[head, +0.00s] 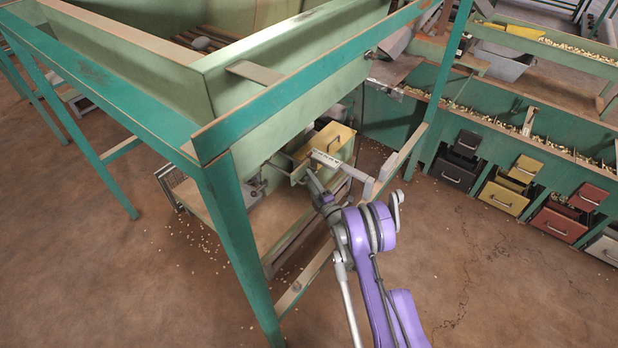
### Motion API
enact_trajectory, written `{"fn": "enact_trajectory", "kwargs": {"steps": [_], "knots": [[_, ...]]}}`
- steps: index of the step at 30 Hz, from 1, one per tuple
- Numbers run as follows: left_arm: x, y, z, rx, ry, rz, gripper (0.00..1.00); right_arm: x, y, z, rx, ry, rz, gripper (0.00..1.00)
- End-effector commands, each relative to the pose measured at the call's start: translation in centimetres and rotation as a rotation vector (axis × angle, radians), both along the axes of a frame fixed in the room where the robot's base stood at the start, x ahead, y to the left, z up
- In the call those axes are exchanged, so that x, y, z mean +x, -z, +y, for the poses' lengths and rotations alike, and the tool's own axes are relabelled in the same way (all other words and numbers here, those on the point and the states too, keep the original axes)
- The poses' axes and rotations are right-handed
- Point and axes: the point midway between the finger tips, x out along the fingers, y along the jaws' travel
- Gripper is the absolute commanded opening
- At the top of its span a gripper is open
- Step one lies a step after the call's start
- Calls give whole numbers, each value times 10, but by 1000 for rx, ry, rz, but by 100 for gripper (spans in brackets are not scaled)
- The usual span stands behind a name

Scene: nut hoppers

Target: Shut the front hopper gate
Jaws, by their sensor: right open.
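The front hopper (300,65) is a large pale-green bin in a teal frame, filling the upper left of the head view. Below its front wall is the gate area, with a small yellow box-like part (333,138) and a pale labelled bar (325,160) in front of it. I cannot tell how far the gate stands open. My right gripper (314,182) is open at the end of the purple arm, just below the labelled bar. Whether it touches the bar is unclear. My left gripper is not in view.
Teal legs and rails (236,240) of the hopper frame stand close to my right arm. A bench with nut-filled troughs and several coloured drawers (502,197) stands at the right. The brown floor (110,270) is open at the lower left, with scattered nuts near the frame.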

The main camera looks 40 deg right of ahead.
Motion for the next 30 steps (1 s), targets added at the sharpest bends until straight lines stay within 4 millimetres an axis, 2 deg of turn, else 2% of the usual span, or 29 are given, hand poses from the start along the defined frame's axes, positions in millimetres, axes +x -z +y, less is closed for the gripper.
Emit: {"fn": "enact_trajectory", "kwargs": {"steps": [10, 12, 18, 30], "knots": [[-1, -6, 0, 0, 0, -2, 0, -71, 10, 8, 0, 1, -1, 42], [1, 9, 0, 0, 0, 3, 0, -78, 16, 8, -1, 1, 1, 42], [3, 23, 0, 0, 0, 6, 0, -93, 17, 11, 1, 0, -1, 42], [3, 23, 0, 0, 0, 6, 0, -95, 14, 11, 1, 0, -1, 42]]}}
